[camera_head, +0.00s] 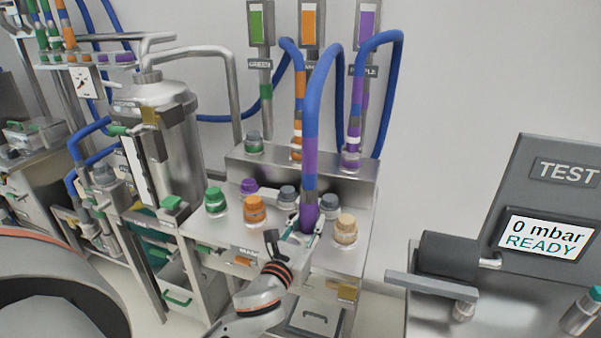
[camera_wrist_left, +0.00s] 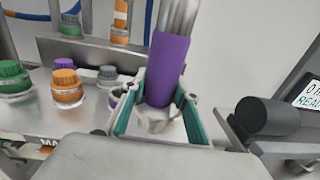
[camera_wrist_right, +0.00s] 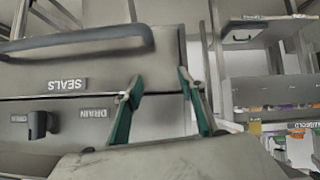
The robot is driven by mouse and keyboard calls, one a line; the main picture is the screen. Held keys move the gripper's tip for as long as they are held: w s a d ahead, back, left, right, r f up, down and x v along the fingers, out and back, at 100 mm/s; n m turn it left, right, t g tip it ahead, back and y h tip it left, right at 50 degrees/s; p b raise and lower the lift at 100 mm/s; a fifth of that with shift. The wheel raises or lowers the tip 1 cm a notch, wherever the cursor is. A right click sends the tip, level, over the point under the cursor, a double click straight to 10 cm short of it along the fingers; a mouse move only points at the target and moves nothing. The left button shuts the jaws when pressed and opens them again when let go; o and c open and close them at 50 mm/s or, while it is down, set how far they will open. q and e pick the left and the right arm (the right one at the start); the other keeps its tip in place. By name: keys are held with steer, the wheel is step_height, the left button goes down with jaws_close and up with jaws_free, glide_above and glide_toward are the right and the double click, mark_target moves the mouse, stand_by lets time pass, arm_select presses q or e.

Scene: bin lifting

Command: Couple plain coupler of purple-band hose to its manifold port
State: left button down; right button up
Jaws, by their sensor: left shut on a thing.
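The purple-band hose (camera_head: 311,130) is blue and arches down to the manifold, its purple end at the front row. My left gripper (camera_head: 302,226) is shut around that lower end. In the left wrist view, the purple sleeve (camera_wrist_left: 167,68) rises from between the teal-lined fingers (camera_wrist_left: 158,108), with a pale metal coupler (camera_wrist_left: 157,122) below it. The port under the coupler is hidden. A purple cap (camera_head: 249,186) sits on the manifold (camera_head: 345,253), left of the hose. My right gripper (camera_wrist_right: 160,92) is open and empty before a drawer front.
Another purple-banded hose end (camera_head: 352,150) is on the rear ledge. A test unit (camera_head: 545,240) reading "0 mbar READY" stands right. A drawer handle (camera_wrist_right: 75,42) crosses the right wrist view.

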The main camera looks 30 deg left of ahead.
arm_select(q)
steer(key=w+a+r+n+g+y, duration=0.1)
steer(key=w+a+r+n+y, duration=0.3)
steer(key=w+a, duration=0.75)
steer(key=f, duration=0.1)
steer(key=d+f+m, duration=0.1)
steer(key=f, duration=0.1)
steer(key=shift+f, duration=0.15)
steer(key=shift+f, duration=0.1)
step_height(320, 180, down, 3)
steer(key=shift+r+b, duration=0.1)
steer(key=shift+b, duration=0.75)
steer(key=shift+f, duration=0.2)
